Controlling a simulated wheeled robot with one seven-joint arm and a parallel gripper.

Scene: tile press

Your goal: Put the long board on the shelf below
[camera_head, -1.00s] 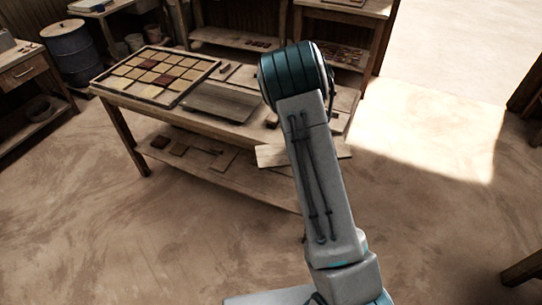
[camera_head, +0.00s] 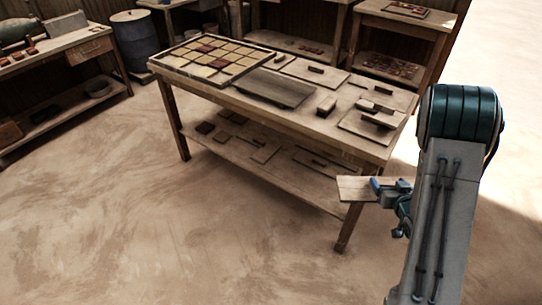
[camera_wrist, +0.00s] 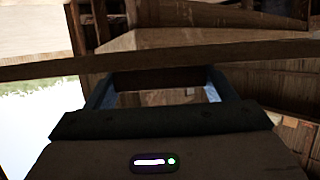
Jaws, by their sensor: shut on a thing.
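A flat pale wooden board (camera_head: 354,188) is held in my gripper (camera_head: 378,187) in the head view. It sticks out to the left of the jaws, in front of the worktable's near right leg, roughly level with the lower shelf. My gripper is shut on its right end. The lower shelf (camera_head: 270,178) lies under the worktable (camera_head: 300,118), to the left of the board. I cannot tell whether the board touches the table leg.
Several small boards and blocks lie on the lower shelf. The tabletop bears a tile tray (camera_head: 172,68), a grey slab (camera_head: 273,87) and boards with handles (camera_head: 372,127). A blue barrel (camera_head: 134,42) stands behind. The floor in front is clear.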

